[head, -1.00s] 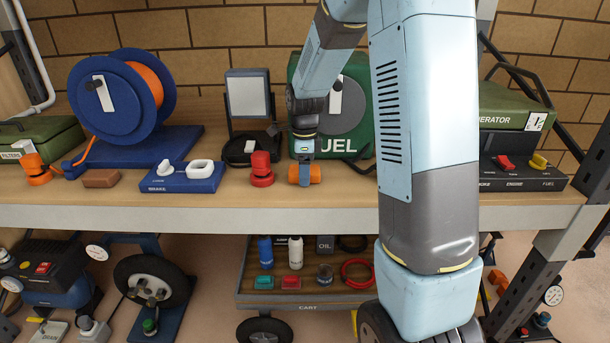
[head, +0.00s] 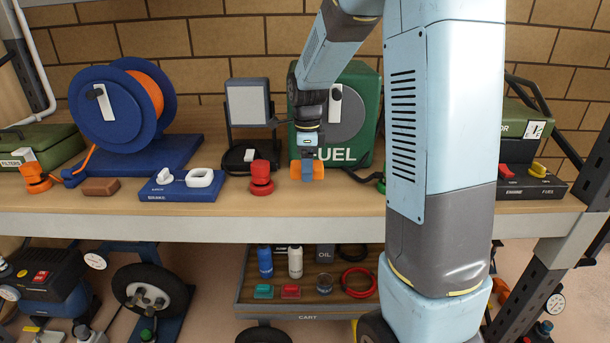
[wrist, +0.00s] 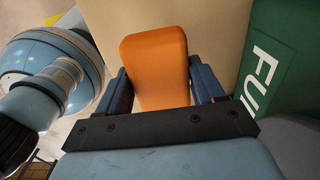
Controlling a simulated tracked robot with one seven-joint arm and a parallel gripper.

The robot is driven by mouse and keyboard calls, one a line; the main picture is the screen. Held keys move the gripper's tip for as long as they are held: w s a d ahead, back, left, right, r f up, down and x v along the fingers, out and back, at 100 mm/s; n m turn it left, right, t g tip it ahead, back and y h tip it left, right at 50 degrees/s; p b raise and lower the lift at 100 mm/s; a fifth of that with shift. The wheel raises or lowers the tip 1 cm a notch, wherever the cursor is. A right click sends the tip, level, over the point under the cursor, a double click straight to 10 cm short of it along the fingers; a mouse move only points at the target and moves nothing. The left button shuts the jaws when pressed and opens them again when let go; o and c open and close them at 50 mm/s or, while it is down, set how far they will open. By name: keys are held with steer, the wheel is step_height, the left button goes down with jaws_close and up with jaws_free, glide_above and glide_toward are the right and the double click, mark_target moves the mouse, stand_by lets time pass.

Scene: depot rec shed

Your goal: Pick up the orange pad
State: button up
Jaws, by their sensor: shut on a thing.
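The orange pad (head: 319,170) is between the fingers of my gripper (head: 307,176) in the head view, in front of the green FUEL can. One finger hides the middle of the pad. Its lower edge sits higher than the base of the red knob beside it, so it appears a little above the shelf. In the wrist view the pad (wrist: 155,65) stands out beyond my gripper (wrist: 162,88), with a blue finger against each side. My gripper is shut on it.
The red knob (head: 261,178) stands close on the left, and the green FUEL can (head: 364,118) is just behind. A blue BRAKE block (head: 181,193) lies farther left. Bare shelf (head: 290,208) shows in front. A cart (head: 308,307) stands below.

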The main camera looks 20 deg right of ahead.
steer(key=s+d+r, duration=0.1)
steer(key=s+r, duration=0.7)
steer(key=s, duration=0.4)
steer(key=shift+d, duration=0.4)
steer(key=shift+s, duration=0.1)
steer(key=o, duration=0.4)
steer(key=c, duration=0.3)
steer(key=shift+f, duration=0.1)
